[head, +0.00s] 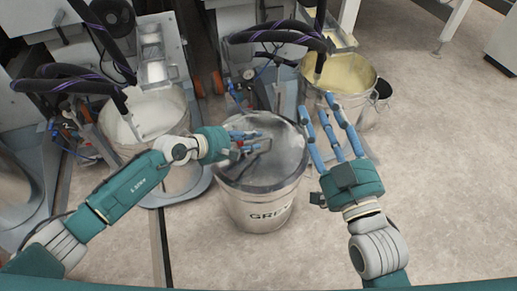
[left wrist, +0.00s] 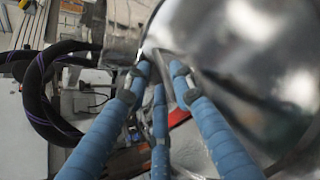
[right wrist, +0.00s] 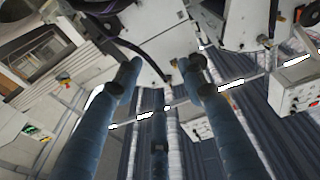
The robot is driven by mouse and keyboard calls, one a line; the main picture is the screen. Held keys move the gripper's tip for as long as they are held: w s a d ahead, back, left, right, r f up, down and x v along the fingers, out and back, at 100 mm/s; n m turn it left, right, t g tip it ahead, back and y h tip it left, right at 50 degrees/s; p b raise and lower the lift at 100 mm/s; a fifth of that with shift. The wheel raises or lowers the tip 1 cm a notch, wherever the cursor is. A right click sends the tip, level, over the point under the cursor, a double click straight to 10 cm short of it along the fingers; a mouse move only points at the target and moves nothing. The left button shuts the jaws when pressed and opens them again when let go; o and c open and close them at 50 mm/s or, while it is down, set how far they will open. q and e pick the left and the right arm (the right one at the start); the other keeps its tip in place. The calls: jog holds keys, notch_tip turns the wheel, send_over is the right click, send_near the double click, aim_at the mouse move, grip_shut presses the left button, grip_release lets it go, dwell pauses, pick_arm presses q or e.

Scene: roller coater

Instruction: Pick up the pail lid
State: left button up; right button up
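The pail lid (head: 282,165) is a shiny grey disc at the top of the metal pail marked "GREY" (head: 258,212), in the middle of the head view. My left gripper (head: 262,143) is over the lid's upper left part. In the left wrist view, its blue fingertips (left wrist: 158,70) come close together at the edge of a shiny round surface, apparently the lid (left wrist: 255,50). Whether they grip it is unclear. My right gripper (head: 328,108) is open and empty, fingers spread, right of the pail and above the floor.
A pail with white contents (head: 140,120) stands at left and a pail with yellow contents (head: 345,75) behind to the right. Machines with dark hoses (head: 275,35) stand behind. A small bucket (head: 376,105) is beside the yellow pail. The floor at right is clear.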

pick_arm(q)
jog(key=x, duration=0.3)
jog(key=shift+d+b, duration=0.1)
jog(key=shift+b, duration=0.3)
grip_shut()
pick_arm(e)
notch_tip(320, 180, up, 6)
jog(key=s+t+y, duration=0.1)
jog(key=t, duration=0.2)
jog(key=shift+s+a, duration=0.15)
jog(key=shift+s, duration=0.15)
